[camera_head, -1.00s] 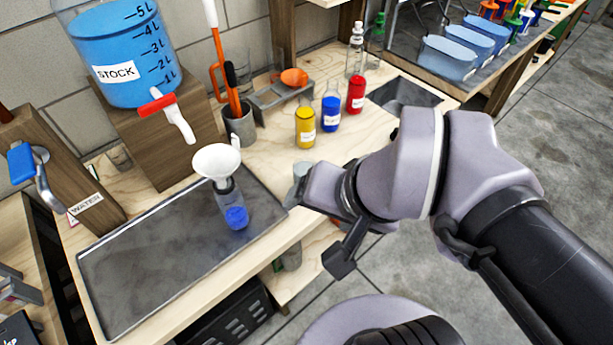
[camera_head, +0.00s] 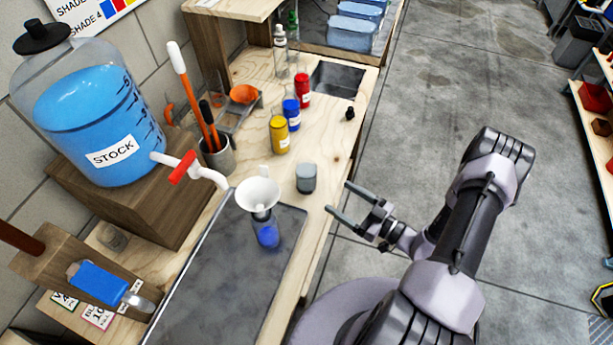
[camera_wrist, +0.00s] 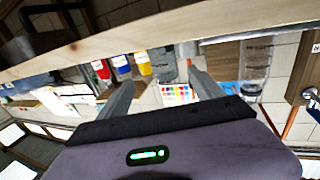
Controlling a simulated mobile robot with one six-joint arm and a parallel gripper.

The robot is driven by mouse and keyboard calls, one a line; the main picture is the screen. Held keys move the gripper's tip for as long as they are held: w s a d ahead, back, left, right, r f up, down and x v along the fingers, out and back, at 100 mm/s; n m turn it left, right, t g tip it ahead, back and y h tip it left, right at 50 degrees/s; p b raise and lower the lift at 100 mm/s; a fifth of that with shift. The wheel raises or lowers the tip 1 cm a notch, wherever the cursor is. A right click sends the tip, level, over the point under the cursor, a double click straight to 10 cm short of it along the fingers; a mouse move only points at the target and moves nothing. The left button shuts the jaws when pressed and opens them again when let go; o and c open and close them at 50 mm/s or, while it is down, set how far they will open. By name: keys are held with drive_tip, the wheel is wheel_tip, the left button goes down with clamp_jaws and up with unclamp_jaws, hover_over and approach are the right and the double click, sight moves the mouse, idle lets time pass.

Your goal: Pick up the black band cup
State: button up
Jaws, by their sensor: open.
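A small grey cup (camera_head: 306,178) stands upright on the wooden bench, right of the funnel and near the bench's front edge. I cannot clearly make out a black band on it. My gripper (camera_head: 339,197) is open and empty, off the front edge to the right of the cup, with its fingers pointing toward it. In the wrist view the cup (camera_wrist: 163,64) shows beyond my gripper (camera_wrist: 161,78), between the two fingers and apart from them.
A white funnel (camera_head: 258,195) sits in a bottle with blue liquid (camera_head: 266,234) on a dark tray (camera_head: 215,285). Yellow (camera_head: 279,136), blue (camera_head: 291,115) and red (camera_head: 303,91) bottles stand behind the cup. A small black object (camera_head: 350,114) lies near the edge.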

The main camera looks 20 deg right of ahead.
drive_tip(key=b, duration=0.2)
approach(299, 167)
drive_tip(key=w+f, duration=0.1)
drive_tip(key=w+a+f, duration=0.1)
drive_tip(key=w, duration=0.1)
drive_tip(key=w+a+f, duration=0.1)
drive_tip(key=f, duration=0.1)
drive_tip(key=shift+w+a, duration=0.2)
drive_tip(key=shift+a, duration=0.05)
drive_tip(key=b+x, duration=0.1)
drive_tip(key=x, duration=0.1)
drive_tip(key=b+x, duration=0.1)
drive_tip(key=x, duration=0.2)
drive_tip(key=shift+s+a, duration=0.1)
drive_tip(key=shift+a, duration=0.3)
drive_tip(key=shift+r, duration=0.15)
clamp_jaws()
drive_tip(key=shift+r, duration=0.15)
drive_tip(key=shift+r+p, duration=1.1)
drive_tip(key=shift+r, duration=0.5)
drive_tip(key=s+a+r+p+v, duration=0.1)
drive_tip(key=p+v, duration=0.2)
drive_tip(key=v, duration=1.2)
drive_tip(key=shift+s+r+p, duration=0.25)
drive_tip(key=shift+s+p, duration=0.05)
drive_tip(key=shift+p, duration=0.05)
